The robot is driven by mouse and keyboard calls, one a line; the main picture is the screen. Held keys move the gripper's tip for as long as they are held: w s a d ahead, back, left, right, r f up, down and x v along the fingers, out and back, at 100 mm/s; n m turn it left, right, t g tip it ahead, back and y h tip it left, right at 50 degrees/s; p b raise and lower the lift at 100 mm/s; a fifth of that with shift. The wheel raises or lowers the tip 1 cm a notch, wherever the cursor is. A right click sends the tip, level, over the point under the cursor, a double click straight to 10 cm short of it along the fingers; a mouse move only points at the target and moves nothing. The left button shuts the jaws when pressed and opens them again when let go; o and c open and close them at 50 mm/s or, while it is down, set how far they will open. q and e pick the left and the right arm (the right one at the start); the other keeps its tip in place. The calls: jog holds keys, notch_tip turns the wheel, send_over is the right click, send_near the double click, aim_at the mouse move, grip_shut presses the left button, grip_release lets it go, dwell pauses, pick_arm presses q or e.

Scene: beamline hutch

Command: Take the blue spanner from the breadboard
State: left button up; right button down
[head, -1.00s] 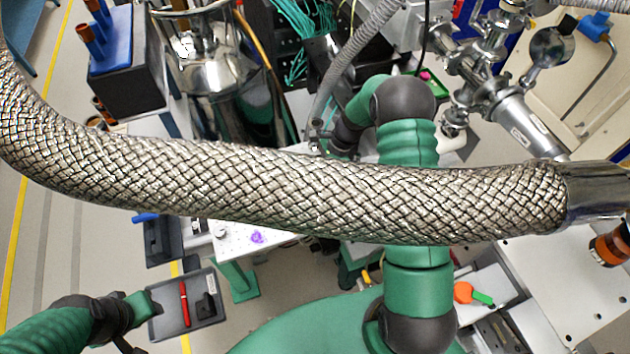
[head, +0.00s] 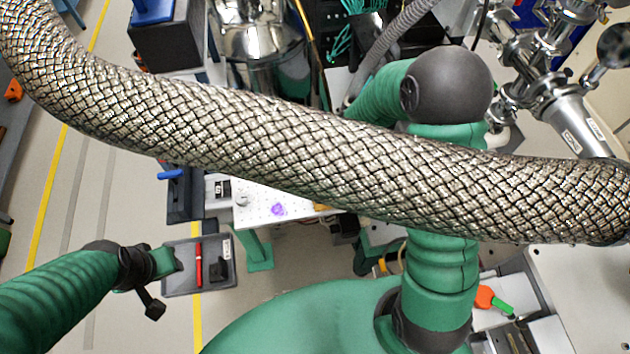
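The breadboard (head: 252,211) is a pale plate with small holes, partly hidden behind a thick braided metal hose (head: 300,150). A purple item (head: 278,209) lies on its visible part. I see no blue spanner on that part. A small blue item (head: 170,174) shows on a dark tray left of the breadboard; I cannot tell what it is. My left gripper (head: 166,262) is at the lower left, beside a grey tray (head: 215,289); its fingers are not clear. My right arm rises at centre right and bends away behind the hose, which hides its gripper.
The braided hose crosses the whole view in front of the bench. A red pen-like item (head: 198,265) lies in the grey tray. An orange and green item (head: 487,298) lies at lower right. Steel vacuum fittings (head: 560,110) stand at upper right. Open floor shows at left.

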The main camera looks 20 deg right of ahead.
jog(key=c, duration=1.7)
grip_release()
jog(key=shift+a, duration=0.35)
jog(key=o, duration=0.5)
jog(key=shift+a, duration=0.1)
jog(key=shift+c, duration=0.2)
pick_arm(q)
jog(key=shift+a, duration=0.1)
pick_arm(e)
jog(key=o, duration=0.8)
jog(key=shift+d, duration=0.3)
pick_arm(q)
jog(key=shift+a, duration=0.1)
pick_arm(e)
jog(key=shift+r, duration=0.1)
